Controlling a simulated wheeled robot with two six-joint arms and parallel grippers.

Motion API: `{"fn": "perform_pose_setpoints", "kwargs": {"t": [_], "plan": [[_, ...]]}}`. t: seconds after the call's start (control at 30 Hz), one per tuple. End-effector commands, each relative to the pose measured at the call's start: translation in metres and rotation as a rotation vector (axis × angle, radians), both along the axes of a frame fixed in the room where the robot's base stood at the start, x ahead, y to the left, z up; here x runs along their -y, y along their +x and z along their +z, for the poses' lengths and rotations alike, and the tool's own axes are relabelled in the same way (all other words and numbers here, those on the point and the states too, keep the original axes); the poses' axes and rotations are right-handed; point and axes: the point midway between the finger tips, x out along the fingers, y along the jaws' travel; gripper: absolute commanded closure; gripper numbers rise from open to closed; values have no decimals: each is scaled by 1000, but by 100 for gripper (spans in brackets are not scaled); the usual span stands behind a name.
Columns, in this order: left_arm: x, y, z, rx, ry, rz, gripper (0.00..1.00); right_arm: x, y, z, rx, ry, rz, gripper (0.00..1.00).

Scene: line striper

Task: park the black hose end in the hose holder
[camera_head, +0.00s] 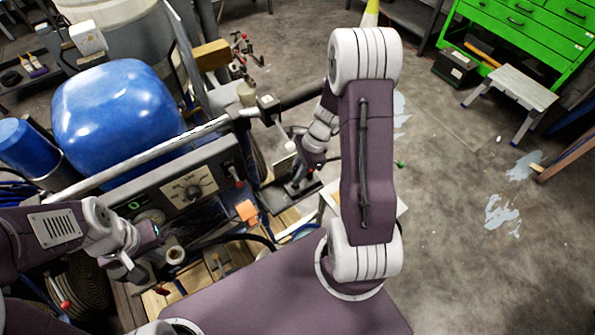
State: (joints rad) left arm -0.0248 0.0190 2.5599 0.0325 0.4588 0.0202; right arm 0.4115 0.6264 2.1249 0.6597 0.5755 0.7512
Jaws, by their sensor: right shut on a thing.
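My right gripper (289,172) is low beside the right side of the line striper, partly hidden by my own arm. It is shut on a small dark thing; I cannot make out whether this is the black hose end. A black hose (240,238) curves across the striper's lower part, below the control panel. I cannot pick out the hose holder with certainty.
The control panel (190,188) with a dial, a pale bar and a black handle (300,97) stands before a blue tank (115,115). A green tool cabinet (530,30) and a step stool (511,92) are at the back right. The floor at the right is mostly open.

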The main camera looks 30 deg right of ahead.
Motion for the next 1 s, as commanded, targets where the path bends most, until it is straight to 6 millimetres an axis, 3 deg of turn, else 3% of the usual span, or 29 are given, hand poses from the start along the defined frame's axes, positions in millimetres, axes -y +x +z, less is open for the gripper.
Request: {"fn": "perform_pose_setpoints", "kwargs": {"t": [1.0], "plan": [[0,0,-7,0,0,0,100,0,0,-9,1,0,0,100]]}}
